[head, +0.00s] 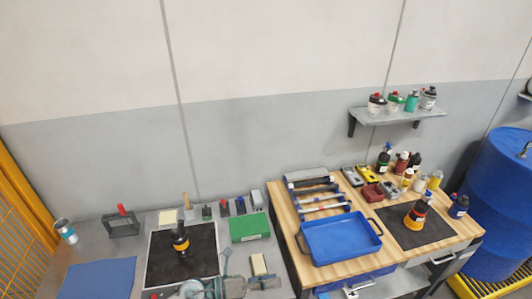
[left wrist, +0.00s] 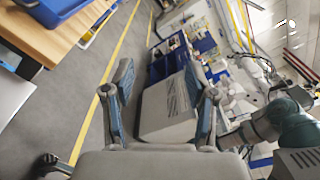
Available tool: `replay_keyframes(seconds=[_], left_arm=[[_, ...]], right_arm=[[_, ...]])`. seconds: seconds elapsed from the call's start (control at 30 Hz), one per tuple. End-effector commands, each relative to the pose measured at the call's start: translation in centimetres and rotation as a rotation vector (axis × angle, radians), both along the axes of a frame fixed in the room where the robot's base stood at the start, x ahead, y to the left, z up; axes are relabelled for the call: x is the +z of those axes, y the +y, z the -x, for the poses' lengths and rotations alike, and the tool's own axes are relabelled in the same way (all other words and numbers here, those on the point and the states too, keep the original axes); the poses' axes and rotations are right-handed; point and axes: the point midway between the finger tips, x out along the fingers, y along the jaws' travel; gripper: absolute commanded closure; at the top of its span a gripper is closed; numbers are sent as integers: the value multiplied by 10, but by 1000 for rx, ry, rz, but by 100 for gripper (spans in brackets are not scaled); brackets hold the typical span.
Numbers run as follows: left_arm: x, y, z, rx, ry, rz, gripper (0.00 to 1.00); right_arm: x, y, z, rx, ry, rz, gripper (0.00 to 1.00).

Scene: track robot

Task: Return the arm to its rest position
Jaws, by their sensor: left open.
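My left gripper (left wrist: 158,70) is open and empty in the left wrist view, its two blue-padded fingers spread wide. Between and beyond the fingers lies a grey box-like body (left wrist: 167,110), with no object in the grasp. In the head view, grey-green parts that look like my left gripper (head: 225,284) show at the bottom edge, in front of the grey bench (head: 130,260). They are cut off by the frame. My right gripper is in neither view.
A black mat (head: 165,258) carries a black and orange tool (head: 180,239). On the wooden table (head: 285,210) sit a blue tray (head: 340,258) and several bottles. A blue drum (head: 500,190) stands at right. Grey floor (left wrist: 75,100) is open beside the gripper.

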Motion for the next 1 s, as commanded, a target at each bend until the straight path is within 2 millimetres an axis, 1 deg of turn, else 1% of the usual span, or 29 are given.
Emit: replay_keyframes(seconds=[0.03,0.07,0.1,0.17,0.2,0.27,0.3,0.37,0.4,0.47,0.5,0.57,0.6,0.67,0.7,0.77,0.8,0.87,0.9,0.97,1.0], left_arm=[[22,-1,-2,91,92,188,43],[36,4,-8,157,154,302,43],[48,17,-17,253,244,445,43],[54,44,-33,410,395,641,43],[49,66,-42,522,504,759,43],[27,102,-51,701,680,913,43],[6,127,-53,826,803,1002,43],[-34,159,-46,1008,986,1104,43],[-62,176,-36,1124,1103,1152,43],[-101,196,-15,1285,1265,1200,43],[-125,206,2,1382,1364,1217,43],[-155,215,28,1507,1493,1225,43],[-171,219,46,1580,1570,1224,43],[-191,223,70,1675,1669,1213,43],[-202,225,86,1731,1730,1203,43],[-215,226,110,1808,1814,1181,43],[-223,226,125,1856,1866,1166,43],[-232,226,147,1922,1940,1137,43],[-238,225,162,1967,1987,1117,43],[-245,224,183,2027,2057,1082,43],[-248,223,198,2067,2101,1058,43]], right_arm=[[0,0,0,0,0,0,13],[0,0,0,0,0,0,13],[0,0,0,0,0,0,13],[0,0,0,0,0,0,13],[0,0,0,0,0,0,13],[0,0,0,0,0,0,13],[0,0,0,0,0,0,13],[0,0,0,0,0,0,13],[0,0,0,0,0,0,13],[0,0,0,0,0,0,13],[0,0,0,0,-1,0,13],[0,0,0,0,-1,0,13],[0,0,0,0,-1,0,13],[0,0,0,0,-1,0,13],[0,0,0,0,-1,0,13],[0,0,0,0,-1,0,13],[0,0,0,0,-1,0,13],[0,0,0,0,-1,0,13],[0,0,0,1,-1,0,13],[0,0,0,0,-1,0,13],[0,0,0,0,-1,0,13]])
